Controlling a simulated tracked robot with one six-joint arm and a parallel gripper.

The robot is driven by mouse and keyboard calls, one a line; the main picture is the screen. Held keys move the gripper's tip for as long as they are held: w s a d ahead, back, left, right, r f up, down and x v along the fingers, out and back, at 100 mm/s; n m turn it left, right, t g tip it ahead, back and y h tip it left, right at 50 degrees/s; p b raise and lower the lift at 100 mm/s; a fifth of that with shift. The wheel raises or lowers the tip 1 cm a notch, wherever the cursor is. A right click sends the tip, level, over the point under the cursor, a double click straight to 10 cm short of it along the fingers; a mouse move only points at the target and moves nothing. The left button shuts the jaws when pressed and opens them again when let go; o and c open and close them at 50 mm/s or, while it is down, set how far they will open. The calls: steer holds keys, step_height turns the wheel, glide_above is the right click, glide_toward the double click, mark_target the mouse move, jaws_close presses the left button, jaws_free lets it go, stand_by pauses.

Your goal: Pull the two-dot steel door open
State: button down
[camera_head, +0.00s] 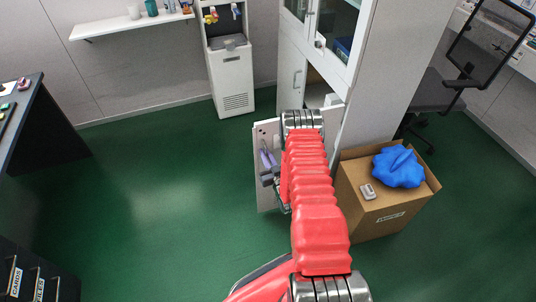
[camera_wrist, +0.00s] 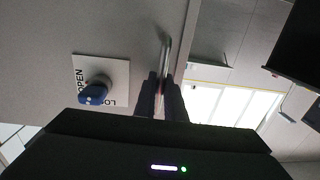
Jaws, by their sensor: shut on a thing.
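A light grey door panel (camera_head: 265,198) stands swung out from the lower part of the tall cabinet, partly hidden behind my arm. Small marks show near its top, too small to count. In the wrist view the grey door face (camera_wrist: 115,30) carries a white plate (camera_wrist: 117,70) lettered OPEN and LO…, with a dark blue knob (camera_wrist: 94,91). Beside the plate is an upright metal handle (camera_wrist: 166,55). My gripper (camera_wrist: 161,98) is shut on this handle. In the head view my gripper (camera_head: 270,174) is at the door panel, largely covered by my red-sleeved arm.
A cardboard box (camera_head: 367,220) with a blue crumpled thing (camera_head: 398,167) and a small grey item (camera_head: 368,191) on it stands right of my arm. A water dispenser (camera_head: 232,80) stands behind. A dark desk (camera_head: 20,130) is at left. Green floor left of the door is clear.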

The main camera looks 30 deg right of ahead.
steer(key=shift+a+f, duration=0.1)
steer(key=shift+a, duration=0.2)
steer(key=c, duration=2.1)
jaws_free()
steer(key=shift+s+d, duration=0.1)
steer(key=shift+d, duration=0.05)
steer(key=shift+s, duration=0.15)
steer(key=s+a, duration=0.2)
steer(key=s, duration=1.1)
steer(key=shift+s, duration=0.15)
